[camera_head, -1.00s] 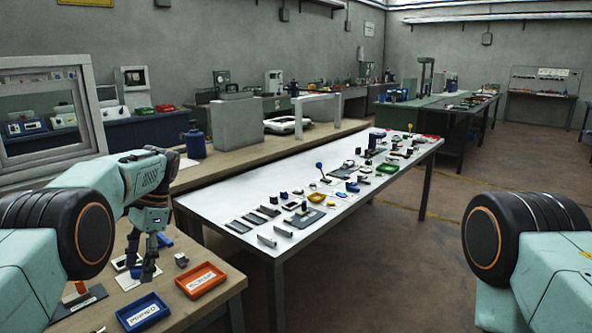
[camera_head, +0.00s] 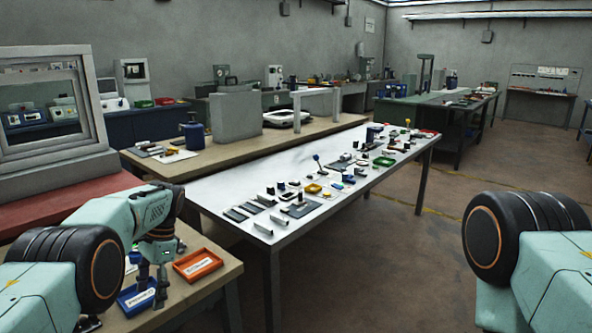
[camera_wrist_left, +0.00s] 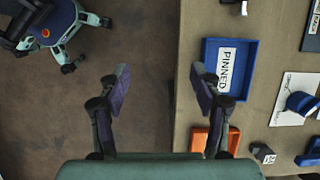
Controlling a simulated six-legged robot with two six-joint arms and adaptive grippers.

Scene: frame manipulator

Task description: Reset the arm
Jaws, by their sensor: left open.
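My left gripper (camera_head: 152,287) hangs fingers down at the lower left of the head view, in front of the blue tray (camera_head: 130,303). In the left wrist view its two fingers (camera_wrist_left: 160,80) are spread wide with nothing between them. There the floor lies below the gap, and the right finger overlaps the blue tray (camera_wrist_left: 245,64), whose label reads PINNED. My right gripper is not in view; only part of my right arm shows at the right edge of the head view.
An orange tray (camera_head: 198,264) sits beside the blue tray on the wooden bench (camera_head: 185,299). A white table (camera_head: 215,195) with many small parts runs beyond it. A blue cylinder (camera_wrist_left: 302,103) lies on the bench. Floor (camera_head: 380,270) on the right is clear.

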